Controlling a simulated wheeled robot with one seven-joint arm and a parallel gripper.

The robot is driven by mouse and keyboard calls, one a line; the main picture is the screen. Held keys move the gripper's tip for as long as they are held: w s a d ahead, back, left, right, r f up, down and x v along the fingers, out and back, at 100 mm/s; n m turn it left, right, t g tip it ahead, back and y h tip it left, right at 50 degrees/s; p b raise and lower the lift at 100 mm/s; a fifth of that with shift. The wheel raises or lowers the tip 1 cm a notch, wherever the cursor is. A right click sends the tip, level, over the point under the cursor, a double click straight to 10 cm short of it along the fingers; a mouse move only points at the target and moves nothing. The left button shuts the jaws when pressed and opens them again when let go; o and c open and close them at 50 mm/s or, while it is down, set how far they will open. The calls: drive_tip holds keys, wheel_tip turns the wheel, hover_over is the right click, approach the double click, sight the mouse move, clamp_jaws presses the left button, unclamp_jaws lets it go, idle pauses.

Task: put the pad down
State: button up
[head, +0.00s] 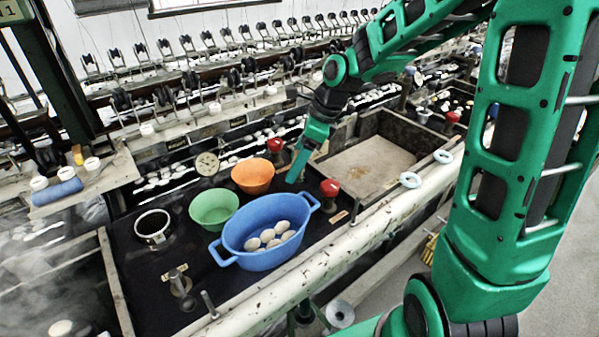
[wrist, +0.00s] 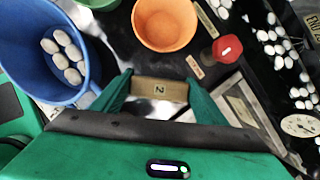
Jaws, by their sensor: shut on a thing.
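The pad spans the space between the two green fingers. In the head view my gripper (head: 294,178) points down over the dark bench, just right of the orange bowl and behind the blue tub. I cannot make out the pad in the head view. Whether the pad touches the bench below is unclear.
A blue tub (head: 236,240) with several pale cocoons stands in front. An orange bowl (head: 252,176), green bowl (head: 213,208) and dark tin (head: 153,227) stand nearby. Red knobs (head: 330,187) and (head: 275,144) flank my gripper. An open wooden-edged basin (head: 370,165) lies right.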

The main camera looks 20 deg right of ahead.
drive_tip(key=shift+w+d+f, duration=1.05)
drive_tip(key=shift+d, duration=0.15)
drive_tip(key=shift+f, duration=1.9)
drive_tip(key=shift+f, duration=0.1)
drive_tip(key=o, duration=1.2)
drive_tip(key=v, duration=1.2)
drive_tip(key=s+d+n+h, duration=0.1)
drive_tip(key=s+d+n, duration=0.3)
drive_tip(key=s, duration=0.6)
drive_tip(key=s+d+f+n+g+h, duration=0.1)
drive_tip(key=s+d+n, duration=0.3)
drive_tip(key=s+n, duration=0.3)
drive_tip(key=s+d+n+g+h, duration=0.1)
drive_tip(key=s+d+n, duration=0.4)
drive_tip(key=s, duration=0.7)
drive_tip(key=shift+s+n+h, duration=0.35)
drive_tip(key=shift+n+h, duration=0.05)
drive_tip(key=shift+n, duration=0.1)
